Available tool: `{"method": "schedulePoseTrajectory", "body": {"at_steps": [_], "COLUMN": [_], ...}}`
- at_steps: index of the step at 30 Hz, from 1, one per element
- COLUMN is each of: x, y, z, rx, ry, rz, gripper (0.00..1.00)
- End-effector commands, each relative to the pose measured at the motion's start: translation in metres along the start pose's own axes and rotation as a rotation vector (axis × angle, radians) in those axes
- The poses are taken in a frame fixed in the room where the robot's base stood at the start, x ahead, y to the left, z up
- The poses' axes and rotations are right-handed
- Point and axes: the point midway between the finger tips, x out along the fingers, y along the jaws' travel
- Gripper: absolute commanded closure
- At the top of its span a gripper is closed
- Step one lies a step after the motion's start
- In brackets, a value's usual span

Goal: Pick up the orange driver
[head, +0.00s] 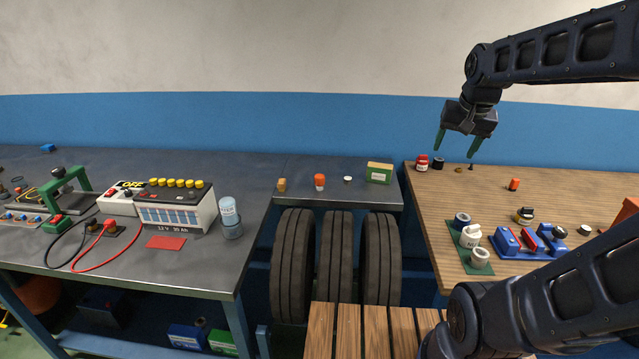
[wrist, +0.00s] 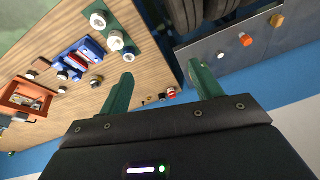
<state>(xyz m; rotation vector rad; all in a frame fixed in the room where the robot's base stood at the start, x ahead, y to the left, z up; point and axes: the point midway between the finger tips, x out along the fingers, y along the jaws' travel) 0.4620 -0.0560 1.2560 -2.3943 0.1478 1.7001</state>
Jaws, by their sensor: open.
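Two small upright orange things show in the head view; I cannot tell for sure which is the driver. One orange piece (head: 513,184) stands on the wooden table at right. The other, an orange-topped piece (head: 319,181), stands on the grey shelf between the benches; it also shows in the wrist view (wrist: 246,39). My gripper (head: 454,155) is open and empty, raised above the wooden table's back left part, apart from both. Its two green fingers (wrist: 160,69) are spread in the wrist view, with nothing between them.
The wooden table (head: 570,190) holds a red jar (head: 422,162), a blue fixture (head: 530,243) and an orange tray (head: 626,208). A green box (head: 379,173) stands on the shelf, above several tyres (head: 338,260). A battery box (head: 176,205) sits on the left bench.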

Motion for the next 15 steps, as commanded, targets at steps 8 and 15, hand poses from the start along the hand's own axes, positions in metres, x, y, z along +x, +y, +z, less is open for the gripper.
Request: {"method": "schedulePoseTrajectory", "body": {"at_steps": [8, 15], "x": [0.019, 0.046], "y": [-0.046, -0.091], "z": [-0.067, -0.118], "rx": [0.185, 0.346], "ry": [-0.061, -0.109], "rz": [-0.001, 0.013], "gripper": [0.36, 0.36]}}
